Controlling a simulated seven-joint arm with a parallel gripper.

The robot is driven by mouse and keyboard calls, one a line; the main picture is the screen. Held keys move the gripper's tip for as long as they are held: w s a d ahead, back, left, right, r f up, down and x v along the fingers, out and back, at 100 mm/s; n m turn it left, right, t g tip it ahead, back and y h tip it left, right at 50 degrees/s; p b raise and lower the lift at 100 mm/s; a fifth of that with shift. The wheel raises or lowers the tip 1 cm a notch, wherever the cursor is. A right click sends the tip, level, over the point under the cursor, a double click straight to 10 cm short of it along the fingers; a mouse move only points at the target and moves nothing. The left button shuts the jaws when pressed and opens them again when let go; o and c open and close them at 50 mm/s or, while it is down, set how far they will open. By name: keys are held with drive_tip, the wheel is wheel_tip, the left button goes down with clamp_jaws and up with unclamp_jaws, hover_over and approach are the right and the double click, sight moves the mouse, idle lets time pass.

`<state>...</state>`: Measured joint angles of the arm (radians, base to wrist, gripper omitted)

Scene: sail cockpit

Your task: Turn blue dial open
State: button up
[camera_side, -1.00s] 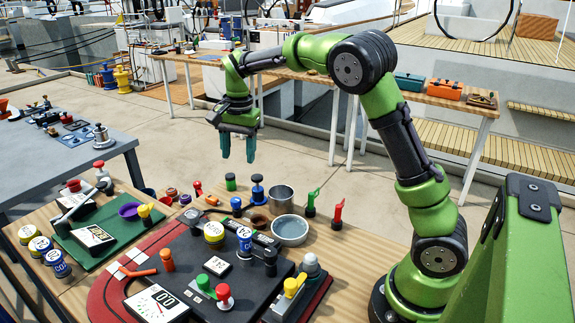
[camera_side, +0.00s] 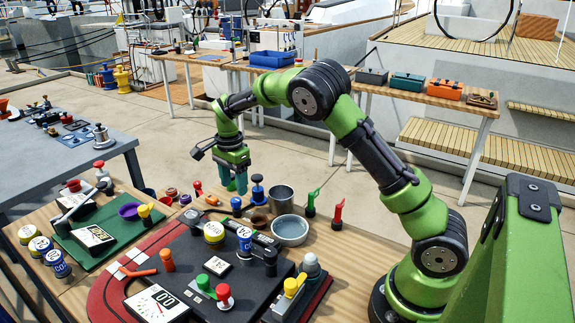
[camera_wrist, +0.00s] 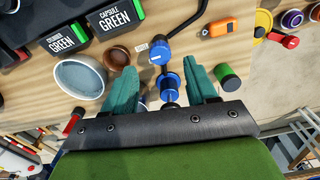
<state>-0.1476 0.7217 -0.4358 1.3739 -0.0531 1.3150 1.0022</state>
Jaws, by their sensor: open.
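A small blue dial (camera_side: 236,203) stands on the wooden table; the wrist view shows its round top with a white pointer mark (camera_wrist: 158,54). A taller blue plunger-like piece (camera_side: 257,189) stands close to it and also shows in the wrist view (camera_wrist: 170,84). My gripper (camera_side: 234,188) is open and empty, fingers pointing down, above this part of the table. In the wrist view the dial and plunger lie between the lines of the two teal fingers (camera_wrist: 163,70). The fingers appear clear of both pieces.
A green cylinder (camera_wrist: 230,79) stands to the right in the wrist view. A grey-white bowl (camera_side: 290,230), a metal cup (camera_side: 281,198) and a brown bowl (camera_wrist: 118,57) are nearby. Green (camera_side: 312,203) and red (camera_side: 337,213) levers stand to the right, and the black panel (camera_side: 200,268) is in front.

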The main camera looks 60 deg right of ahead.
sight(236, 200)
drive_tip(key=shift+f, duration=2.4)
drive_tip(key=c, duration=1.1)
drive_tip(key=shift+o, duration=0.2)
